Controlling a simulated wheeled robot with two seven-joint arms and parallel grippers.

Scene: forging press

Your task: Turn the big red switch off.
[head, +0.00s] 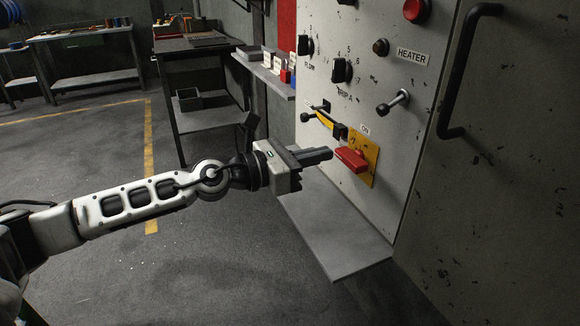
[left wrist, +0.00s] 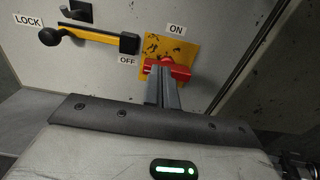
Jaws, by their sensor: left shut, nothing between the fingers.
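The big red switch (head: 350,158) is a red handle on a yellow plate (head: 372,152) on the front of the grey cabinet. In the left wrist view the red switch (left wrist: 178,69) lies roughly across the plate, between the ON label above and the OFF label at left. My left gripper (head: 331,153) is shut and empty, its fingertips close to the handle's left end. In the left wrist view the fingers (left wrist: 164,72) overlap part of the handle. I cannot tell whether they touch. My right gripper is not in view.
A yellow lock lever (head: 329,122) with a black knob sits left of the switch. Black knobs, a heater lever (head: 393,102) and a red button (head: 416,10) are above. A grey shelf (head: 335,230) juts out below. A black door handle (head: 459,70) stands at right.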

